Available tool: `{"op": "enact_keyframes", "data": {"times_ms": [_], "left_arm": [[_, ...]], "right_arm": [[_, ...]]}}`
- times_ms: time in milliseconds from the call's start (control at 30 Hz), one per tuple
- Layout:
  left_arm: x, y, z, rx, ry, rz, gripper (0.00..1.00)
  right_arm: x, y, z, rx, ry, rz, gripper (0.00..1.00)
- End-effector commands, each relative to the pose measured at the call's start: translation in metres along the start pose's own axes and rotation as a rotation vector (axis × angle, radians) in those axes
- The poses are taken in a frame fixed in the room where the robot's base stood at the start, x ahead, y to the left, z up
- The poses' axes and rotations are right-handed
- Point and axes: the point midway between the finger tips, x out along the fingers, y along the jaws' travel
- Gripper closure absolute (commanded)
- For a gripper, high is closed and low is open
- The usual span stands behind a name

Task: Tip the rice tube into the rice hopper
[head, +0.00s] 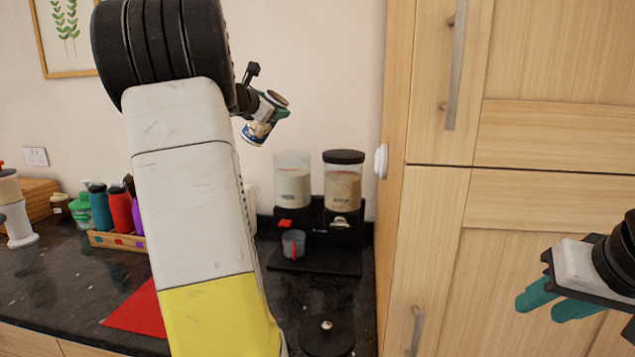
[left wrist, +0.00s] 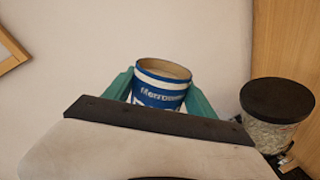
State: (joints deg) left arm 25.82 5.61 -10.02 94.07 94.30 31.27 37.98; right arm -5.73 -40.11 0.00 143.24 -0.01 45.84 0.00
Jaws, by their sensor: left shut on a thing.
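The rice tube (head: 257,131) is a blue-and-white printed can with an open, tan-rimmed top. My left gripper (left wrist: 160,92) is shut on the tube (left wrist: 160,86), with a teal finger on each side. It holds the tube high in front of the wall, up and left of the dispensers and slightly tilted in the head view. The left clear hopper (head: 292,186) has no lid and holds whitish contents; I cannot read its label. My right gripper (head: 550,303) is empty, its teal fingers apart, in front of the cabinet.
A second hopper (head: 342,190), black-lidded, holds beige grain; a lidded container shows at right in the wrist view (left wrist: 275,128). A clear cup (head: 293,243) stands on the dispenser base. A loose black lid (head: 327,338) lies on the dark counter. The tall cabinet (head: 395,120) borders the right.

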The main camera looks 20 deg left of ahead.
Motion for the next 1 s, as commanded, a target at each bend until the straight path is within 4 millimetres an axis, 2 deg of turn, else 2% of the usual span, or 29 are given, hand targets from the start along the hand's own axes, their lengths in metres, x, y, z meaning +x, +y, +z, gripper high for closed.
{"op": "enact_keyframes", "data": {"times_ms": [1000], "left_arm": [[0.0004, -0.0029, -0.0031, 0.107, 0.021, 0.001, 1.00]], "right_arm": [[0.0000, 0.0000, 0.0000, 0.000, 0.000, 0.000, 0.64]]}}
